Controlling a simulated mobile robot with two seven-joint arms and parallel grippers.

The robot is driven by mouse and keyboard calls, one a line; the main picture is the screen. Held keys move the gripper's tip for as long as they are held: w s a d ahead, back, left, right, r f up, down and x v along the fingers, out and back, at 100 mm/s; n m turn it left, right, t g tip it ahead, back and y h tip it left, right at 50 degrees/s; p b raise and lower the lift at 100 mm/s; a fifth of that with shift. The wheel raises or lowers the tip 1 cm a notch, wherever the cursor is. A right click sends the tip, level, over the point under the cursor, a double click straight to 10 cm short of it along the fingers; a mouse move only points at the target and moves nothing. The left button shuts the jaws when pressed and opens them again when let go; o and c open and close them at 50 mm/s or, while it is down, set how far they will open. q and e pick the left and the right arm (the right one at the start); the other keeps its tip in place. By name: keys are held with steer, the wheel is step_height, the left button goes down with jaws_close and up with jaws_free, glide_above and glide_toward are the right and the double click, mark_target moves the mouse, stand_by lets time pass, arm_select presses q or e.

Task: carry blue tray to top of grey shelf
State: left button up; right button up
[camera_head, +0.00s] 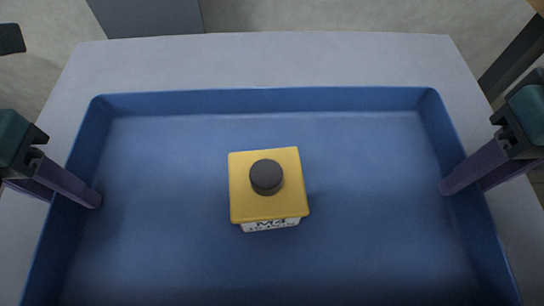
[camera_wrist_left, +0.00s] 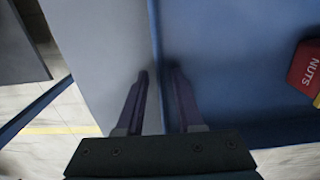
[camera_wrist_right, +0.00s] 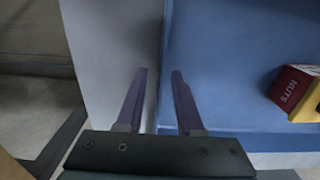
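The blue tray (camera_head: 265,100) lies on a grey table top and fills most of the head view. My left gripper (camera_head: 72,192) has its fingers pointing down, one on each side of the tray's left wall. In the left wrist view (camera_wrist_left: 158,74) the fingers are close to the wall; contact is unclear. My right gripper (camera_head: 465,180) straddles the right wall. In the right wrist view (camera_wrist_right: 160,72) its fingers are apart, with a gap beside the wall. No grey shelf can be made out for certain.
A box with a yellow top (camera_head: 240,205) and dark round knob (camera_head: 266,174) stands mid-tray. Its red side reads NUTS (camera_wrist_right: 290,88) in the right wrist view. The grey table (camera_head: 270,60) is clear behind the tray. A grey block (camera_head: 150,15) stands beyond it.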

steer(key=shift+r, duration=0.15)
arm_select(q)
step_height(320, 180, up, 12)
arm_select(e)
step_height(320, 180, up, 12)
stand_by(0.5)
